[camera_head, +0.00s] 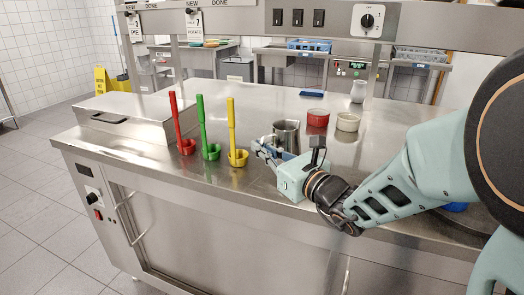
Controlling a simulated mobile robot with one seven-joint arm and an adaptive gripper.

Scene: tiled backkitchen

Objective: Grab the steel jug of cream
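A steel jug (286,131) stands upright on the steel counter, near the middle of the picture. Its lower part is hidden behind my gripper, and its contents cannot be made out. My gripper (264,150) is low over the counter's front part, just in front of the jug, with its fingers pointing left and away. The fingers are small and overlap in this view, so their opening is unclear. I cannot tell whether they touch the jug.
A red pot (317,119) and a cream-coloured pot (347,122) stand right of the jug. The counter (250,103) behind the ladles is clear.

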